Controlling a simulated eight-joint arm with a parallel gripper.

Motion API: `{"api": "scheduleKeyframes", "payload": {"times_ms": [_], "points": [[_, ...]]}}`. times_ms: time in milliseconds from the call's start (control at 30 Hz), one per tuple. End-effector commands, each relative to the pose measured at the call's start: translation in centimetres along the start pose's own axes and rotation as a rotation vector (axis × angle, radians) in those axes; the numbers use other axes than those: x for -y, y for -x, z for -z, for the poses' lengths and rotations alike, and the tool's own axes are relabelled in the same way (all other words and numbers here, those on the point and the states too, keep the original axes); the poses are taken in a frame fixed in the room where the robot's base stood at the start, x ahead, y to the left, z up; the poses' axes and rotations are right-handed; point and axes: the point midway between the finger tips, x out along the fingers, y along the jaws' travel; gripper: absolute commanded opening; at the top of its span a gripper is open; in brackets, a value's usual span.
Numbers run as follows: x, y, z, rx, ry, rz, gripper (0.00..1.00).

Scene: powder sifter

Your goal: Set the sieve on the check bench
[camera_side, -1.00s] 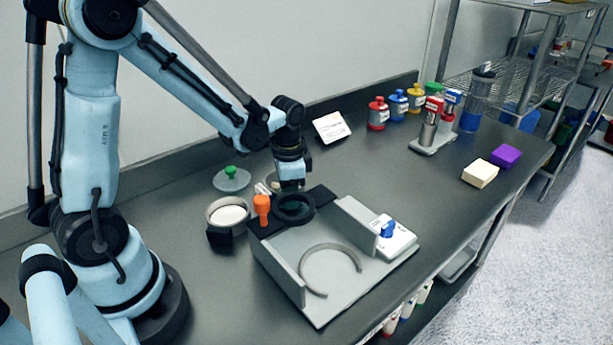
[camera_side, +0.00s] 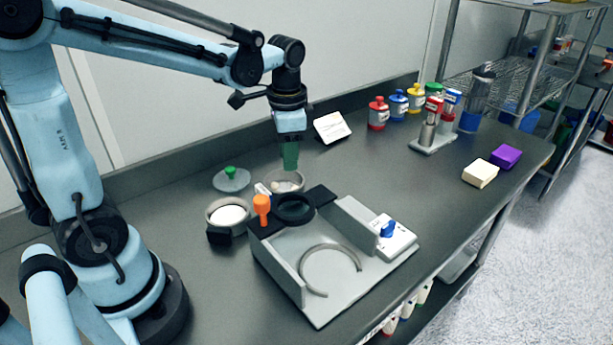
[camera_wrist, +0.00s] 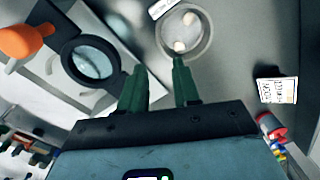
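A round, grey-rimmed dish (camera_side: 285,181) with pale lumps in it stands on the counter behind the grey station; it looks like the sieve, but I cannot tell its mesh. In the wrist view the dish (camera_wrist: 208,40) is near the top, just beyond my fingertips. My gripper (camera_side: 290,165) is above the dish. Its green fingers (camera_wrist: 158,68) are apart with nothing between them. The grey station (camera_side: 338,292) has a raised arc on its floor and a black ring (camera_side: 294,208) at its back. No label marks the check bench.
An orange knob (camera_side: 262,206) stands beside the ring. A bowl of white powder (camera_side: 228,213) and a green-knobbed lid (camera_side: 231,178) are left. A small card (camera_side: 331,127), coloured bottles (camera_side: 378,114) and two blocks (camera_side: 480,173) are farther right. The counter's right-centre is clear.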

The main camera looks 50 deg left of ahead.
Motion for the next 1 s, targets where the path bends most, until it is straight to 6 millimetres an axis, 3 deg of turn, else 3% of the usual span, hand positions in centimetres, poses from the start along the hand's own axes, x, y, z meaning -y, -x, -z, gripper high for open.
{"api": "scheduleKeyframes", "payload": {"times_ms": [367, 800, 1000], "points": [[-0.7, 2.1, -0.4, -0.042, 0.034, 0.02, 0.32], [-6.0, 2.7, -2.5, -0.455, 0.351, 0.094, 0.32], [-7.1, 2.4, -2.9, -0.572, 0.438, 0.08, 0.32]]}}
